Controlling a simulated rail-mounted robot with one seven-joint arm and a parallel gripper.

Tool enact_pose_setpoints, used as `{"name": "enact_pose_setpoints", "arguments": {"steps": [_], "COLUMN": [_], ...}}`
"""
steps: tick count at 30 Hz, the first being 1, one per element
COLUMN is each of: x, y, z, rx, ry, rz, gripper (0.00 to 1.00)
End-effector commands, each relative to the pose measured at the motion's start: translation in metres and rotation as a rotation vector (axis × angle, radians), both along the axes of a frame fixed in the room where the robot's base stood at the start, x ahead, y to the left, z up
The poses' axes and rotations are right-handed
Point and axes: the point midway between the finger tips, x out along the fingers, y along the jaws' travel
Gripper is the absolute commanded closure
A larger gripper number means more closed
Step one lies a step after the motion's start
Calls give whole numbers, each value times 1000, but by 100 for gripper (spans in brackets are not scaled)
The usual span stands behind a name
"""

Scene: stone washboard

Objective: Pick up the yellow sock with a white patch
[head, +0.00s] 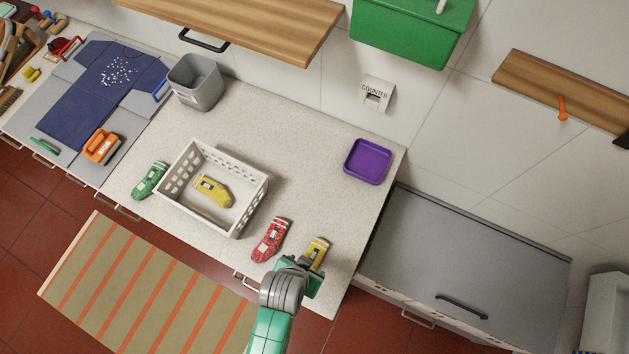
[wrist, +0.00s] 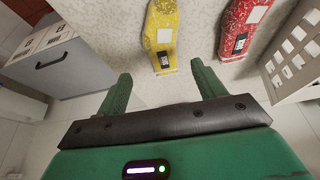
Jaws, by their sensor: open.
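A yellow sock with a white patch (head: 317,249) lies on the counter near its front right, partly hidden by my gripper (head: 304,266). In the wrist view this yellow sock (wrist: 160,24) shows a white patch and a black label. My gripper (wrist: 162,80) is open and empty, with the end of the sock just beyond its fingers and roughly centred between them. A second yellow sock (head: 212,190) lies inside the white basket (head: 206,221); it also seems to bear a light patch.
A red sock (head: 270,240) lies left of the near yellow sock, and it shows in the wrist view (wrist: 240,28). A green sock (head: 149,181) lies left of the basket. A purple tray (head: 367,162) and a grey bin (head: 196,82) stand farther back. The counter between basket and tray is clear.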

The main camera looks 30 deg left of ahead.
Motion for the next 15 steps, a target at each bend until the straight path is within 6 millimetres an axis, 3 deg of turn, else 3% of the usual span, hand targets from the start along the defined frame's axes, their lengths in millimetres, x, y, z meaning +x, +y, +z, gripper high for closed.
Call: {"name": "enact_pose_setpoints", "arguments": {"steps": [10, 15], "x": [13, 25], "y": [1, 4], "z": [-29, -58], "rx": [0, 0], "ry": [-2, -3], "rz": [0, -1], "gripper": [31, 31]}}
